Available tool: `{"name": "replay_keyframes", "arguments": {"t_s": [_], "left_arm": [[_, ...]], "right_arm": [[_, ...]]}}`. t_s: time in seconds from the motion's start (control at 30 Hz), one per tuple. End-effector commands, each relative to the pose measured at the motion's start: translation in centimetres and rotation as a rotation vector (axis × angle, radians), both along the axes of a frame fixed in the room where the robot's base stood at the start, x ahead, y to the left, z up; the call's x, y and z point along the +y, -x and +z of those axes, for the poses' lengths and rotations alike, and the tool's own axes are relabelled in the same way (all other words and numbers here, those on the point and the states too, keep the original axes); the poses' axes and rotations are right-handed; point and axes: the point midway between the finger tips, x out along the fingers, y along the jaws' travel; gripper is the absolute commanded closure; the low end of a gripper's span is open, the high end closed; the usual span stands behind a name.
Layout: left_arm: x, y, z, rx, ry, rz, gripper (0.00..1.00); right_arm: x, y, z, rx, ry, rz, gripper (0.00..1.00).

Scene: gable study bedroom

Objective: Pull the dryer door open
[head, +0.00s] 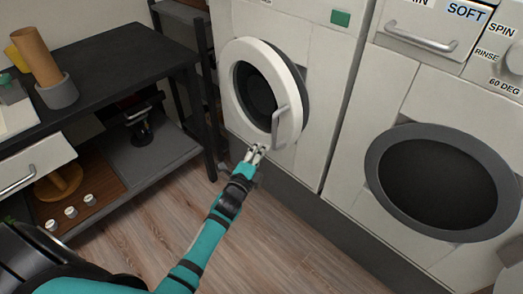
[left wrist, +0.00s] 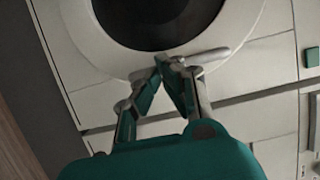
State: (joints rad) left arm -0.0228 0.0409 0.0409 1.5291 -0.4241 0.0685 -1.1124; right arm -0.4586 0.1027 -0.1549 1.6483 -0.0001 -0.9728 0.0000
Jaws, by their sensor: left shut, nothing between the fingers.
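The dryer door (head: 234,104) is a round white ring with dark glass on the front of the left machine. A dark band shows behind its right edge, so it appears to stand a little ajar. Its pale curved handle (head: 275,127) is at the lower right of the ring. My left gripper (head: 256,149) is shut and empty just below the lower end of the handle. In the left wrist view, the closed fingertips (left wrist: 172,62) are at the door's rim, beside the handle (left wrist: 212,56); I cannot tell whether they touch it. My right gripper is not in view.
A washer with a dark round door (head: 440,180) stands to the right. Wooden floor (head: 255,235) is clear in front of the machines.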

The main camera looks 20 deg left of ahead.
Motion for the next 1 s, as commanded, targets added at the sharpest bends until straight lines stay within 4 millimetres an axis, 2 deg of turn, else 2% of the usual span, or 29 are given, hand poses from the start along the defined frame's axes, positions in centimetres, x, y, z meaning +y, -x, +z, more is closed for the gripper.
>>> {"name": "replay_keyframes", "arguments": {"t_s": [0.63, 1.0], "left_arm": [[1.7, 1.7, 0.0, 0.001, -0.001, -0.052, 1.0], [1.8, 1.8, 0.0, 0.001, 0.0, -0.055, 1.0]], "right_arm": [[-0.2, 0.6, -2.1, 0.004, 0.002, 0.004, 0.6], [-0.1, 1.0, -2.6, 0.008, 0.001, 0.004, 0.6]]}}
